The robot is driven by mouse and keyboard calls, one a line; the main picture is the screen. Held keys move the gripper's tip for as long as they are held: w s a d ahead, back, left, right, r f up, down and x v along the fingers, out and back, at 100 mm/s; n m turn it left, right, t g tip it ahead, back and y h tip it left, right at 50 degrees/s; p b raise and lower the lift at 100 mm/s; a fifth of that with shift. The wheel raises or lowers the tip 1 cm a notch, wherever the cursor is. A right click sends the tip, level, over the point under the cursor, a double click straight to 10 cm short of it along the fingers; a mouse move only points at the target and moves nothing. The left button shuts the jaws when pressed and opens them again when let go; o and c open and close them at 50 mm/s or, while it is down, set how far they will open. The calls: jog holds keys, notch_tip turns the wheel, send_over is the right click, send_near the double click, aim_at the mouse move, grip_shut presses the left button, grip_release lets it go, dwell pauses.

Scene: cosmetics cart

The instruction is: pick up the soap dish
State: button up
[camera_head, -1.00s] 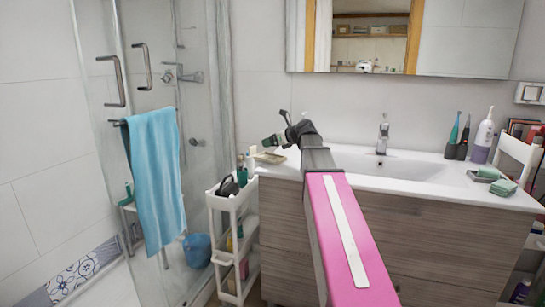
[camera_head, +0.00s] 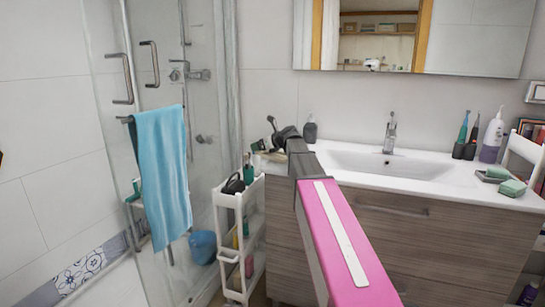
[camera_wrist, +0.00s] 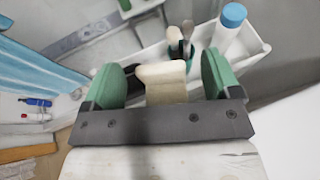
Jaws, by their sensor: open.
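My gripper (camera_wrist: 163,72) is open, with one green finger on each side of a cream, block-like piece (camera_wrist: 163,88) in the wrist view. This piece may be part of the soap dish; contact with the fingers cannot be told. In the head view a small beige thing (camera_head: 270,157) lies at the left end of the sink counter, beside my gripper and partly hidden by my arm. A dish with green soap (camera_head: 490,175) sits at the counter's right end, far from my gripper.
A white trolley (camera_head: 238,205) with bottles stands left of the counter (camera_head: 400,180); it also shows beyond the fingers in the wrist view (camera_wrist: 150,55). A dark bottle (camera_head: 310,131) stands close behind my arm. A glass shower with a blue towel (camera_head: 163,165) is at left.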

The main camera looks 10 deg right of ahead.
jog(key=c, duration=1.1)
jog(key=shift+r, duration=0.15)
